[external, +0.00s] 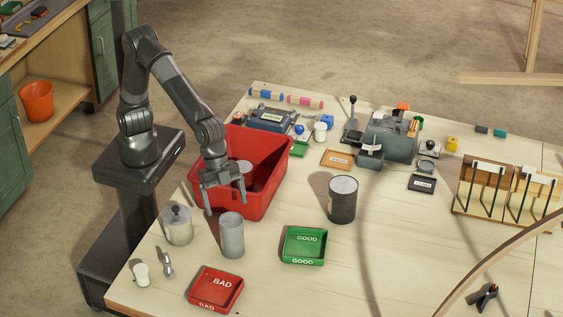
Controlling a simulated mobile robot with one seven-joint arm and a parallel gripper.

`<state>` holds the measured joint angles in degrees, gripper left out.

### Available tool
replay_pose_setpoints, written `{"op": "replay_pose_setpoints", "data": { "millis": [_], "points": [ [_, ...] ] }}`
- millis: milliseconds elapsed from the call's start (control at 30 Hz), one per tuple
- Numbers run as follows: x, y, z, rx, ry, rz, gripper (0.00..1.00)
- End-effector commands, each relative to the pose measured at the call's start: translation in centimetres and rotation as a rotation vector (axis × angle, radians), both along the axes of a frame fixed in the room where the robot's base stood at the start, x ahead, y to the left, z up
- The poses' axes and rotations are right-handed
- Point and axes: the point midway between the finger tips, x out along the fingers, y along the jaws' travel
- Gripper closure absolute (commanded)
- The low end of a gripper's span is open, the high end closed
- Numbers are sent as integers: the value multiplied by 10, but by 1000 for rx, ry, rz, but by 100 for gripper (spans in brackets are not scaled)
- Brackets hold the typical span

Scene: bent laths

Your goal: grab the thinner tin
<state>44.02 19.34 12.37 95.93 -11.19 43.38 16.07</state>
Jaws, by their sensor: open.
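A plain grey tin (232,238) stands upright on the table in front of the red crate; it is tall and narrow. A wider dark tin (342,203) with a pale top stands upright to its right, behind the green tray. A squat grey pot (178,227) with a knobbed lid stands to the left. No readable label shows on any of them, so I cannot tell their contents. My gripper (225,204) is open and empty, fingers pointing down, just above and behind the grey tin in this view. It appears apart from the tin.
The red crate (264,193) stands behind my gripper with a round grey thing inside. A red BAD tray (215,291) and green GOOD tray (304,246) lie in front. A white cup (141,274) is at the left edge. Bent laths curve over the right side.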

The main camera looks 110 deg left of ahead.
Motion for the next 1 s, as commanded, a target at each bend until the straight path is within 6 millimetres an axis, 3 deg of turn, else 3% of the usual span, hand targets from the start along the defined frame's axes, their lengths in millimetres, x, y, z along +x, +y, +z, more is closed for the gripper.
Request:
{"op": "replay_pose_setpoints", "data": {
  "millis": [100,333,600,867,1000],
  "points": [
    [5,-5,-17,2,1,-1,10],
    [11,-10,-32,1,0,-1,10],
    [23,-21,-66,2,1,-1,10],
    [24,-21,-68,0,-2,-1,10],
    [24,-21,-68,0,-2,-1,22]
  ]
}}
